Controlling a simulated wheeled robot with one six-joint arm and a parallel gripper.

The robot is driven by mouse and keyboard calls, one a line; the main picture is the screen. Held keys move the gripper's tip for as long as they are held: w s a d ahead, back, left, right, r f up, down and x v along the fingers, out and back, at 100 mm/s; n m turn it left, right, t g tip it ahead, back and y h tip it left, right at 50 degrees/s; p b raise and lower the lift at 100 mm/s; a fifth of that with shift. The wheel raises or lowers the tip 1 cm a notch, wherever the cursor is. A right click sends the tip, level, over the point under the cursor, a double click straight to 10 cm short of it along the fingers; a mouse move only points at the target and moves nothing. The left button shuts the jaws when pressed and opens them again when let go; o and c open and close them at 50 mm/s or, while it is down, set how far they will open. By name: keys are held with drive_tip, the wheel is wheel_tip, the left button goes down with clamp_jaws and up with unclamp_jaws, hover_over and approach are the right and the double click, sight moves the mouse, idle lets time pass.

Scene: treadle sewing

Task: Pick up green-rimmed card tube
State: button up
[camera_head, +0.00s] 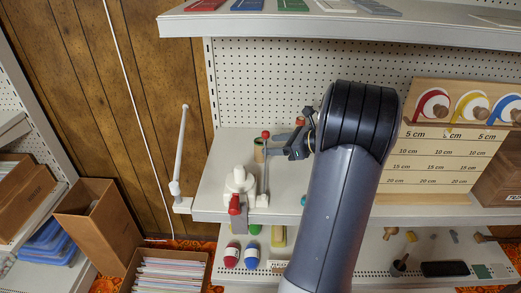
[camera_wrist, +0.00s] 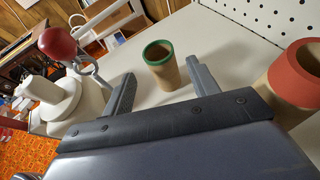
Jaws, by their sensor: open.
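The green-rimmed card tube (camera_wrist: 162,66) stands upright on the white shelf, a brown cylinder with a green ring round its open top. In the wrist view it is beyond and between the two open fingers of my gripper (camera_wrist: 161,88), closer to the right finger, with no clear contact. In the head view the tube (camera_head: 259,150) stands just left of my gripper (camera_head: 285,147), and part of it may be hidden by the gripper.
A red-rimmed card tube (camera_wrist: 295,75) stands close on the right in the wrist view. A white spool-like stand (camera_head: 240,181) and a red-knobbed rod (camera_head: 265,160) stand to the front left. A pegboard (camera_head: 265,85) backs the shelf, and an upper shelf (camera_head: 340,28) overhangs.

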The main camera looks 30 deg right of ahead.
sight(266, 145)
drive_tip(key=p+x, duration=0.1)
drive_tip(key=x, duration=0.4)
drive_tip(key=shift+s+a+r, duration=0.1)
drive_tip(key=shift+a+r, duration=0.05)
drive_tip(key=shift+r, duration=0.05)
drive_tip(key=shift+c, duration=0.6)
drive_tip(key=c, duration=0.7)
